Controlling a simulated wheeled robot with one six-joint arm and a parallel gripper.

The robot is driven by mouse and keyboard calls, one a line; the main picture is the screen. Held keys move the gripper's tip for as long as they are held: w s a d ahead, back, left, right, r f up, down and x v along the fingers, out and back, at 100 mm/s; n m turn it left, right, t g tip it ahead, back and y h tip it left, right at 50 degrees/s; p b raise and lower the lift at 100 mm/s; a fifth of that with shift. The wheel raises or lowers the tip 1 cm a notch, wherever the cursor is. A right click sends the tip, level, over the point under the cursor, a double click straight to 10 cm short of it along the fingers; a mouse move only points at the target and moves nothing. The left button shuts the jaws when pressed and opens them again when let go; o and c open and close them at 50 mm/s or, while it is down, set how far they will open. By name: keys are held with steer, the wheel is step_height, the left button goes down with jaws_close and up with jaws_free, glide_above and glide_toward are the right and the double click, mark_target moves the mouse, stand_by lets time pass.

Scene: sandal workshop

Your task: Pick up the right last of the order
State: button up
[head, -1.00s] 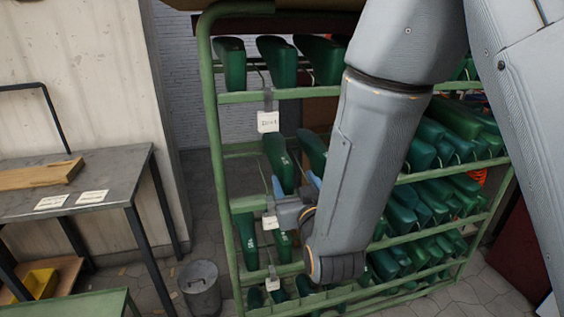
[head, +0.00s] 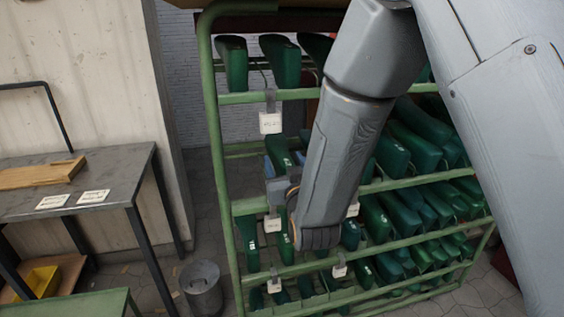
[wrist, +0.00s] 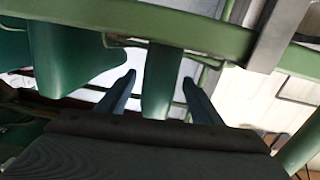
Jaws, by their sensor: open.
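A green last (head: 279,148) hangs at the left end of the rack's second level, under the top rail's label. In the wrist view the green last (wrist: 162,75) stands between the two blue fingers of my gripper (wrist: 158,80), with a gap on each side. My gripper (head: 282,164) is open around it in the head view, partly hidden by my arm. I cannot tell from the label whether this is the order's right last.
The green rack (head: 217,150) holds several rows of green lasts, and its rails run close to my gripper. Another last (wrist: 75,50) stands just left of the fingers. A metal table (head: 100,180) and a bin (head: 201,290) are at left.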

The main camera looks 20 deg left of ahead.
steer(key=c, duration=1.1)
steer(key=shift+c, duration=0.3)
steer(key=shift+r, duration=0.2)
